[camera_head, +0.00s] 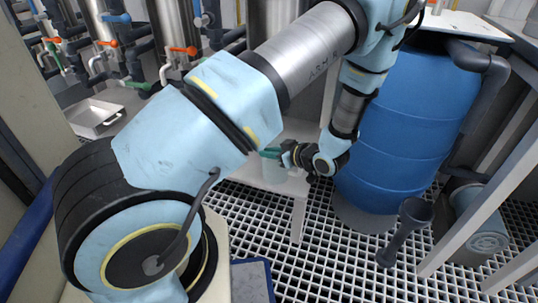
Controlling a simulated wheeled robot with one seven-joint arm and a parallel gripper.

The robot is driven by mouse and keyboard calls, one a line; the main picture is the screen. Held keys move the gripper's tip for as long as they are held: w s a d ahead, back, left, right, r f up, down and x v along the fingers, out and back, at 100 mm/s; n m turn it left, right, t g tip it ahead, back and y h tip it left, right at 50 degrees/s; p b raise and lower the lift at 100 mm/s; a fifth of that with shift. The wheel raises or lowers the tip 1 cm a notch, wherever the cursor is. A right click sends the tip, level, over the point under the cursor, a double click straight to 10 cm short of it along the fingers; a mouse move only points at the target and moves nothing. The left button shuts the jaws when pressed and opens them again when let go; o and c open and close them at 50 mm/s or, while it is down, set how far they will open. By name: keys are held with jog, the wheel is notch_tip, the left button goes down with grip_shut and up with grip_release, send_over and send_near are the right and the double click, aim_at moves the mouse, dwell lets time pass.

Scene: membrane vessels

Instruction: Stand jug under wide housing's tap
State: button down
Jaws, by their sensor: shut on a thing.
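My gripper (284,155) is near the middle of the view, low beside a white stand, and is shut. A pale grey vessel, probably the jug (274,172), shows just below and left of it, with a green part at its top. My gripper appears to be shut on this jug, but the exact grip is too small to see. Steel housings stand along the back; a broad one (272,20) is at top centre, partly behind my arm, and may be the wide housing. Its tap is hidden by my arm.
A large blue drum (400,130) stands right of my gripper. A dark funnel-like piece (412,222) and a grey bucket (482,236) are on the grating floor. A metal tray (94,116) lies at left below pipes with coloured valve handles. The white stand (270,182) has legs.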

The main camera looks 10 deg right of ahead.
jog(key=shift+f, duration=0.1)
jog(key=c, duration=0.9)
grip_release()
jog(key=shift+s+d+r, duration=0.2)
jog(key=shift+r, duration=0.15)
jog(key=p+v, duration=0.2)
jog(key=v, duration=0.9)
jog(key=shift+s+d, duration=0.15)
